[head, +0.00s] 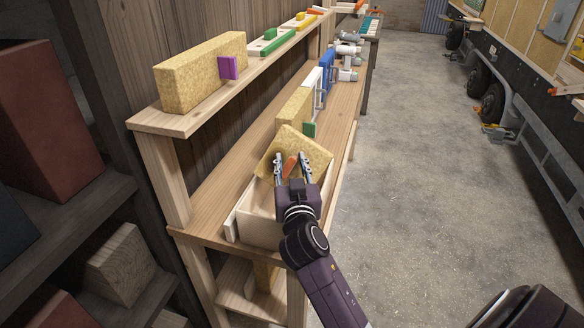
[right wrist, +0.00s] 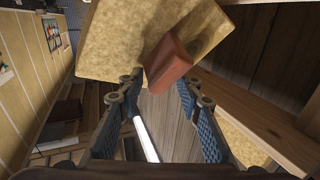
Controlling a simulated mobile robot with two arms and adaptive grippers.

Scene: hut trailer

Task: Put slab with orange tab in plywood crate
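The slab with the orange tab (head: 308,146) is a yellow, speckled block at the far end of the plywood crate (head: 258,232). It sits tilted, its upper part above the rim; its lower part is hidden, so I cannot tell what supports it. Its orange tab (head: 290,166) faces my right gripper (head: 292,160). The fingers are spread on both sides of the tab, with gaps in the head view. In the right wrist view, the slab (right wrist: 120,40) and tab (right wrist: 168,65) lie just beyond the parted fingertips (right wrist: 158,83). My left gripper is not in view.
A slab with a green tab (head: 293,108) stands just behind the crate, with white and blue frames (head: 326,72) beyond. The upper shelf (head: 178,122) holds a slab with a purple tab (head: 200,72) on the left. The concrete floor (head: 430,200) on the right is clear.

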